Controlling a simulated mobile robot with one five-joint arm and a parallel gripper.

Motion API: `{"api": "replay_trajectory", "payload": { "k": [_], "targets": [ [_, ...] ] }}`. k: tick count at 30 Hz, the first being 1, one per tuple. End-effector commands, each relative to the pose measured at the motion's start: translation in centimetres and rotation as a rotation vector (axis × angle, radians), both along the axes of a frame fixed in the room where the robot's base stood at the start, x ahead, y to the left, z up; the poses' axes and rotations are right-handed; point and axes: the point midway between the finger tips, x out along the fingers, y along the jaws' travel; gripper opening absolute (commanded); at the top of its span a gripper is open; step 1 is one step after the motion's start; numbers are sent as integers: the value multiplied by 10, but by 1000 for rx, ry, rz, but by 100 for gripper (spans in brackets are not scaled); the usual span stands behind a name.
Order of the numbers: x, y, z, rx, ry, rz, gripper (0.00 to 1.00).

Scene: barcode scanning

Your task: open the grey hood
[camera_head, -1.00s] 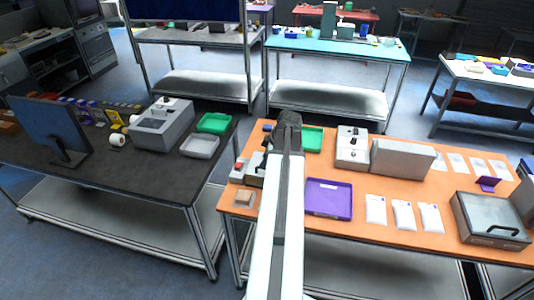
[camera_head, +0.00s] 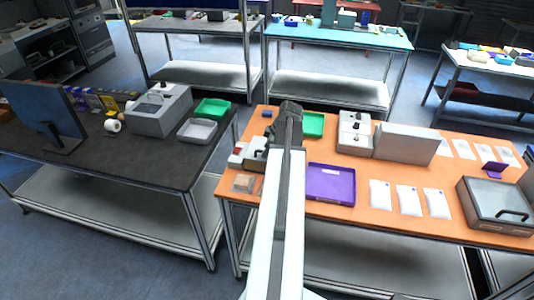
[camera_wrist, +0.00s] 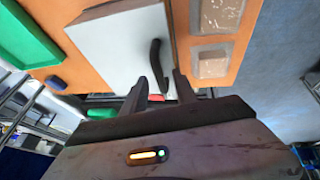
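In the wrist view, a flat pale grey panel with a curved black handle (camera_wrist: 157,65) looks like the grey hood (camera_wrist: 120,45). My gripper (camera_wrist: 161,75) is open, with one finger on each side of the handle's near end. I cannot tell whether the fingers touch it. In the head view my gripper (camera_head: 289,106) is over the left part of the orange table, and my arm hides much of what is below. A grey box with a dark handle (camera_head: 497,205) sits at the table's right end, its lid down.
A green tray (camera_head: 313,124), a purple tray (camera_head: 330,183), a white device (camera_head: 355,133) and a large grey box (camera_head: 405,144) stand on the orange table. White packets (camera_head: 409,200) lie in front. A gap separates this table from the dark table (camera_head: 120,165).

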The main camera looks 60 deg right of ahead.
Motion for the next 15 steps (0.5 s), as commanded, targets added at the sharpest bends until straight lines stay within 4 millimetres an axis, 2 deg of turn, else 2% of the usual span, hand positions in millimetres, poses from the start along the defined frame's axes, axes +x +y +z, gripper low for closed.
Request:
{"api": "replay_trajectory", "payload": {
  "k": [3,6,7,15],
  "targets": [
    [0,0,1,0,0,0,32],
    [0,0,1,0,0,0,4],
    [0,0,1,1,0,0,0],
    [0,1,1,0,0,1,0]
  ]
}}
